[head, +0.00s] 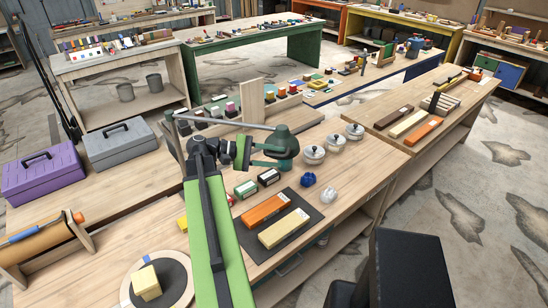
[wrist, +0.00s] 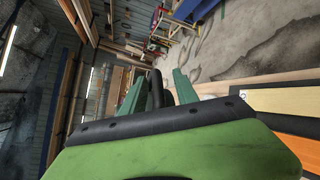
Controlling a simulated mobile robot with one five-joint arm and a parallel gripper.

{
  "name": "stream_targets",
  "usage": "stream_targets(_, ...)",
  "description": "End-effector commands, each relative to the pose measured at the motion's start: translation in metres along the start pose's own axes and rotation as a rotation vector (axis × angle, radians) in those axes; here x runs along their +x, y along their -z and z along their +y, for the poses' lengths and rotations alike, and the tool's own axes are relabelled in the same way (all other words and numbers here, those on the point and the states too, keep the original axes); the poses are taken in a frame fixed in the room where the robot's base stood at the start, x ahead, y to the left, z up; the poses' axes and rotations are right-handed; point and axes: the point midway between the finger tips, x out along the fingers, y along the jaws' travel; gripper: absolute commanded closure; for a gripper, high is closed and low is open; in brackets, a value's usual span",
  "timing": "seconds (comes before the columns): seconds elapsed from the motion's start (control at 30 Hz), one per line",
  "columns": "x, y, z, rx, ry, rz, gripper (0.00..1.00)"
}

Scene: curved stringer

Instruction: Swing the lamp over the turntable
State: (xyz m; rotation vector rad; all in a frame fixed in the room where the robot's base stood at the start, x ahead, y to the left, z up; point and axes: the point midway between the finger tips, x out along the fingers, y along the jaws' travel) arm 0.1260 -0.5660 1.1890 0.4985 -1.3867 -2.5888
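The lamp has a dark green head (head: 284,142) on a long grey rod (head: 225,122) over the middle of the near bench. The turntable (head: 178,272) is a dark disc with a pale rim at the bench's lower left, and a yellow block (head: 146,283) rests on it. My gripper (head: 275,156) has its teal fingers apart at the lamp head, far from the turntable. In the wrist view the fingers (wrist: 160,82) stand either side of a dark upright bar (wrist: 156,88), with a gap on the right. Contact cannot be told.
A purple toolbox (head: 42,178) and a grey toolbox (head: 120,145) stand at left. A wooden roller stand (head: 40,245) is left of the turntable. A dark mat (head: 308,208) with orange and cream blocks, glass jars (head: 313,155) and small boxes lie near the lamp.

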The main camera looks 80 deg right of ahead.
Motion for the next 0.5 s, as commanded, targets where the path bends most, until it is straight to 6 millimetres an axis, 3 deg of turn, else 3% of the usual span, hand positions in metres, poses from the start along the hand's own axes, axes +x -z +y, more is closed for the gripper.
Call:
stream_targets(0.4, -0.066, 0.0, 0.002, -0.001, 0.0, 0.001, 0.64)
stream_targets(0.5, -0.074, 0.0, 0.001, 0.0, 0.0, 0.0, 0.64)
